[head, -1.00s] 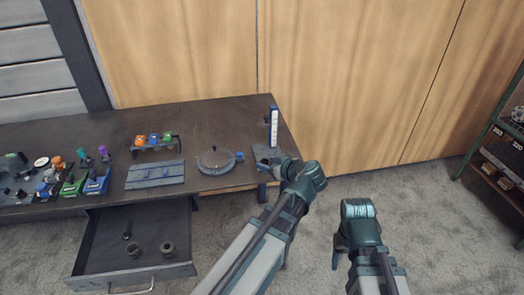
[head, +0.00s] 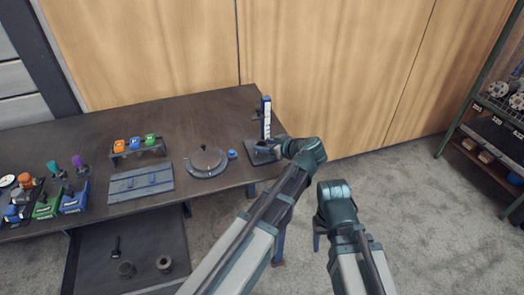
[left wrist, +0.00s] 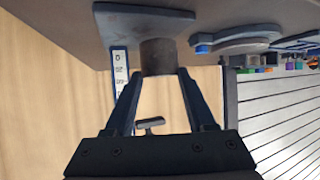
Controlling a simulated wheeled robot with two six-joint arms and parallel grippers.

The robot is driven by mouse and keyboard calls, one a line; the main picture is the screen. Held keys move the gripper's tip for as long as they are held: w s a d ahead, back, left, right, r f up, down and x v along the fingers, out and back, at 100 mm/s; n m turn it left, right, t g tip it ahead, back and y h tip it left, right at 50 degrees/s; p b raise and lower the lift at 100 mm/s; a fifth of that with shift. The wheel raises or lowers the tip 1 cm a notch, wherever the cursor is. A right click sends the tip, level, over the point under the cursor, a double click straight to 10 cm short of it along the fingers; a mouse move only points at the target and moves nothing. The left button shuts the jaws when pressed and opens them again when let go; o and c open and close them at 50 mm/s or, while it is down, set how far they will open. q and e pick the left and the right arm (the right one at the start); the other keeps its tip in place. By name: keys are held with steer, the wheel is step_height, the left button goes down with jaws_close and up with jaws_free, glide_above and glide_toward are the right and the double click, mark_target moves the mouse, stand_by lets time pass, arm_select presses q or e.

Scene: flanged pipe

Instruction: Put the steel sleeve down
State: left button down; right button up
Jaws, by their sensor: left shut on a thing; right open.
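The steel sleeve (left wrist: 158,57) is a dark grey cylinder between the fingertips of my left gripper (left wrist: 160,74) in the left wrist view, which is upside down. My left gripper is shut on it. The sleeve's far end meets the flat grey base plate (left wrist: 120,22) of the measuring stand; I cannot tell whether it bears on it. In the head view my left gripper (head: 274,150) is over that base plate at the bench's right end, and the sleeve is not clearly visible there. My right gripper (head: 317,241) is open and empty over the floor, right of the bench.
The stand's blue-and-white scale (head: 266,118) rises beside my left gripper. A round plate (head: 206,161), a grey slotted block (head: 140,184) and a small rack (head: 137,150) stand farther left. An open drawer (head: 85,265) holds two dark rings. A shelf (head: 490,120) stands far right.

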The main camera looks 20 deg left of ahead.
arm_select(q)
steer(key=shift+f+b, duration=0.4)
steer(key=shift+f, duration=0.45)
steer(key=shift+a, duration=0.1)
steer(key=shift+r, duration=0.1)
steer(key=shift+f, duration=0.2)
steer(key=shift+c, duration=1.1)
jaws_free()
arm_select(e)
steer(key=shift+w+a+f, duration=0.1)
steer(key=shift+a+f, duration=0.15)
steer(key=shift+f, duration=0.2)
steer(key=shift+w+a+f, duration=0.1)
steer(key=shift+a+f, duration=0.15)
steer(key=shift+f, duration=0.2)
arm_select(q)
steer(key=shift+r, duration=0.2)
arm_select(e)
steer(key=shift+r, duration=0.15)
